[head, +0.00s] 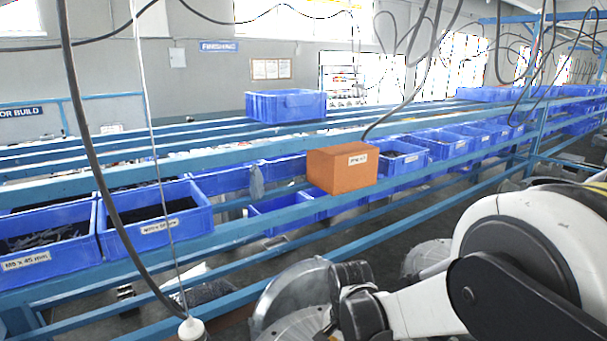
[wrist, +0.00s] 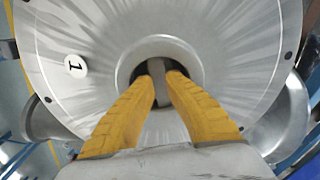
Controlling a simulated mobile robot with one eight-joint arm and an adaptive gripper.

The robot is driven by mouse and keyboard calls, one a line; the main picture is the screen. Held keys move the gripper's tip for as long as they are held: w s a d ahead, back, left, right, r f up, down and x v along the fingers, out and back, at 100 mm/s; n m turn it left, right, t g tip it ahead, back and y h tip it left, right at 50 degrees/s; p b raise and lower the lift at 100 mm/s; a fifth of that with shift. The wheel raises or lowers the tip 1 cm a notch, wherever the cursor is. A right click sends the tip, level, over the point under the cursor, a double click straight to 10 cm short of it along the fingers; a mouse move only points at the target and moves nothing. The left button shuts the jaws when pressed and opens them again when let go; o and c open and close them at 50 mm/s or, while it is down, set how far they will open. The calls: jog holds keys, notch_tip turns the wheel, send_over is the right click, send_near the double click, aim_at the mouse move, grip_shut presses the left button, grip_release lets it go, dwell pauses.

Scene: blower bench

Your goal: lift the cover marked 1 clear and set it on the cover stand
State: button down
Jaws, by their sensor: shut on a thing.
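The cover marked 1 (wrist: 230,40) is a wide grey metal disc that fills most of the wrist view. Its round number label (wrist: 75,66) is at the left, and small dark holes sit near its rim. At its middle is a raised ring around a dark opening with a short bar (wrist: 161,88) across it. My gripper (wrist: 163,80) has its two yellow fingers in this opening, shut on the bar from both sides. In the head view, round metal pieces (head: 287,288) show beside my wrist; I cannot tell which is cover 1. The cover stand is not identifiable.
Other curved metal parts (wrist: 287,122) show past the cover's edge. In the head view, a blue rack (head: 235,228) crosses beyond, with blue bins (head: 157,222) and an orange box (head: 342,170) on it. A cable with a white end (head: 191,328) hangs at the front left.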

jog(key=shift+r+p, duration=0.35)
jog(key=shift+r, duration=0.6)
dwell(1.1)
jog(key=shift+r+p, duration=1.25)
jog(key=shift+r, duration=0.85)
jog(key=shift+r, duration=0.1)
jog(key=c, duration=1.8)
grip_release()
